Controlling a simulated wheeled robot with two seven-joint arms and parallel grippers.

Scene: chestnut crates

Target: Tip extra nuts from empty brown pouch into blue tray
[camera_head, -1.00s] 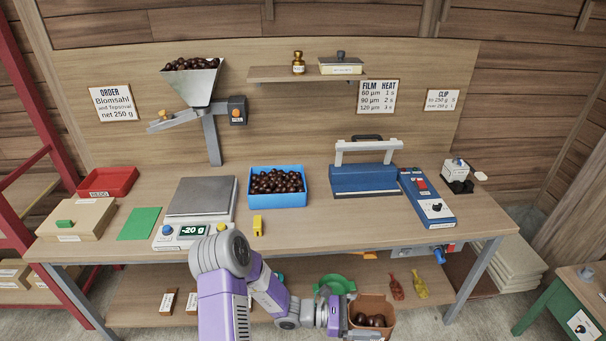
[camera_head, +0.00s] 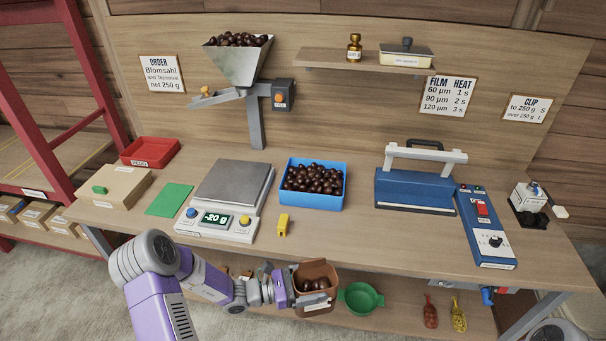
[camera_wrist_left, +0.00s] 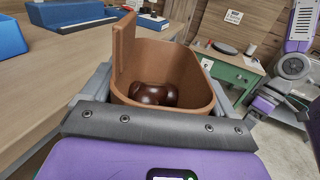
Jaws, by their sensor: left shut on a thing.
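My left gripper (camera_head: 292,290) is shut on the brown pouch (camera_head: 318,268), which is upright and open at the top. It is held low in front of the table's front edge. A few dark brown nuts lie in the bottom of the pouch; they also show in the left wrist view, where the pouch (camera_wrist_left: 180,60) sits between the jaws. The blue tray (camera_head: 312,204) stands on the table, filled with many nuts, behind and above the pouch in the head view.
The scale (camera_head: 222,208) reads -20 g, left of the tray. A small yellow item (camera_head: 283,225) lies in front of the tray. A blue sealer (camera_head: 415,190) stands to its right. A green bowl (camera_head: 360,298) is on the lower shelf beside the pouch.

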